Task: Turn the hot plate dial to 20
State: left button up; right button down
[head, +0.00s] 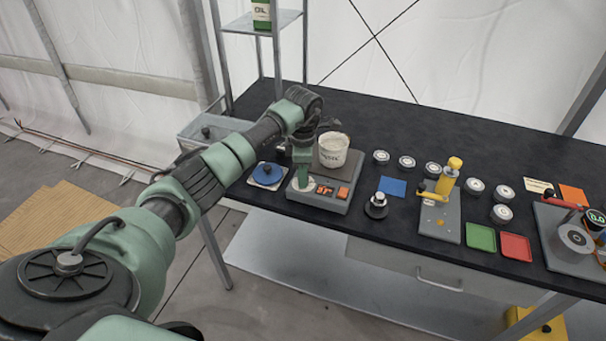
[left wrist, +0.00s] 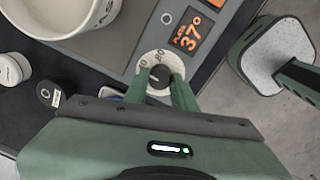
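The hot plate (head: 330,205) is a grey box on the black bench, with a white tub (head: 333,150) on its plate. The tub also shows at the upper left of the left wrist view (left wrist: 60,15). The dial (left wrist: 159,77) is a dark knob on a white scale disc, beside an orange display (left wrist: 188,32) showing 37°. My left gripper (head: 302,180) reaches down to the dial. In the left wrist view its two fingers (left wrist: 159,84) stand on either side of the knob and appear closed on it. The fingers hide part of the scale, and the setting is not readable. My right gripper is not in view.
A blue round item (head: 267,173) stands left of the hot plate. A dark knobbed item (head: 376,205) stands to its right. Several white-topped jars and a grey stand with a yellow post (head: 448,178) are further right. The back of the bench is clear.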

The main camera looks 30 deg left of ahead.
pick_arm(q)
grip_shut()
jog(key=shift+n, duration=0.3)
jog(key=shift+n+b, duration=0.4)
jog(key=shift+n, duration=0.5)
jog(key=n, duration=0.3)
jog(key=shift+n+b, duration=0.3)
jog(key=shift+b, duration=0.1)
jog(key=n, duration=0.3)
jog(key=shift+d+n+b, duration=0.1)
jog(key=shift+n+b, duration=0.2)
jog(key=shift+n, duration=1.1)
jog(key=shift+w, duration=0.1)
jog(key=shift+r, duration=0.1)
